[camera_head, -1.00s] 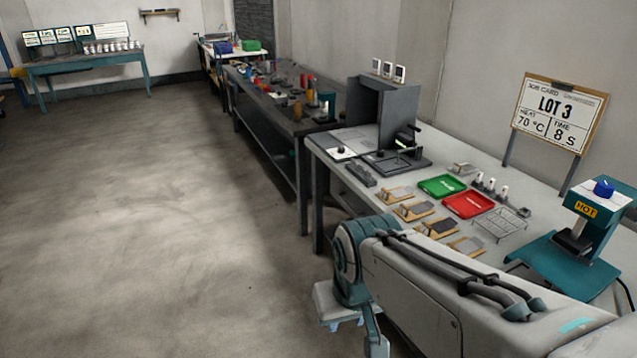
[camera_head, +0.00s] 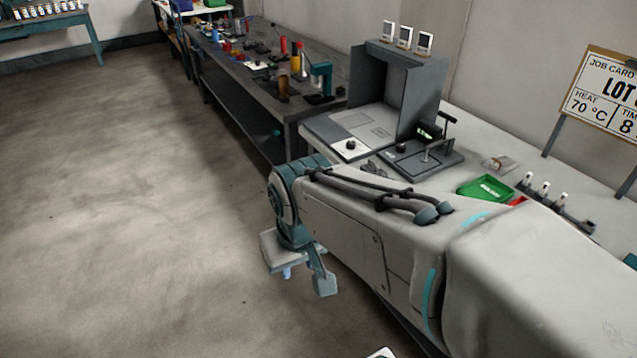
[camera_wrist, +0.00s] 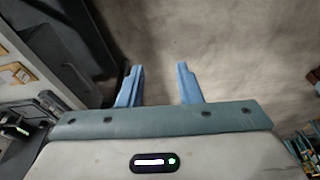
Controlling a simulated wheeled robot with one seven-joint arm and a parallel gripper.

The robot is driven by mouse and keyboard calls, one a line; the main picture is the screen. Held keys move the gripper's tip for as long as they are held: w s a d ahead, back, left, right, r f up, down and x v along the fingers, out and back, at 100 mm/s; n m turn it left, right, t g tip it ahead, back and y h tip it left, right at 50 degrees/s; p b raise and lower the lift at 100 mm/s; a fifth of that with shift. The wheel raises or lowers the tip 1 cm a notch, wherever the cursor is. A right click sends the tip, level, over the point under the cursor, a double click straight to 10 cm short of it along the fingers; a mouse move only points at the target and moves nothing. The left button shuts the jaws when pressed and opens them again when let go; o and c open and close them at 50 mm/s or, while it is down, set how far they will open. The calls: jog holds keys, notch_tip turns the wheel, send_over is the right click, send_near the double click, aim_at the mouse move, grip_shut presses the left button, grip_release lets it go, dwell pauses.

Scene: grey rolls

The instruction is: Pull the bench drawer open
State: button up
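The light-topped bench (camera_head: 484,133) stands on the right in the head view. My arm covers most of its front, and I cannot make out the drawer or a handle. In the wrist view the bench top (camera_wrist: 36,68) shows at the left edge, with a dark area beside it that I cannot identify for sure. My gripper (camera_wrist: 158,82) points at the floor with its two blue fingers apart and nothing between them. In the head view my gripper hangs over the floor, left of the bench, with its fingers only partly visible.
On the bench are a grey upright booth (camera_head: 412,95), a dark clamp fixture (camera_head: 425,160), a green tray (camera_head: 487,188) and a job card sign (camera_head: 603,98). A dark second bench (camera_head: 262,75) stands beyond. The floor (camera_head: 130,210) on the left is clear.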

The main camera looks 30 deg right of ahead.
jog(key=w+d+f+n+g+h+b, duration=0.1)
jog(key=w+d+f+h+b, duration=0.8)
jog(key=w+f, duration=0.45)
jog(key=w+d+f+g+h+b, duration=0.1)
jog(key=w+d+f+h+b, duration=0.4)
jog(key=w+d+f, duration=0.85)
jog(key=d+f+h+p, duration=0.1)
jog(key=d+f, duration=0.3)
jog(key=d, duration=0.7)
jog(key=shift+d+f, duration=0.15)
jog(key=shift+f, duration=0.05)
grip_shut()
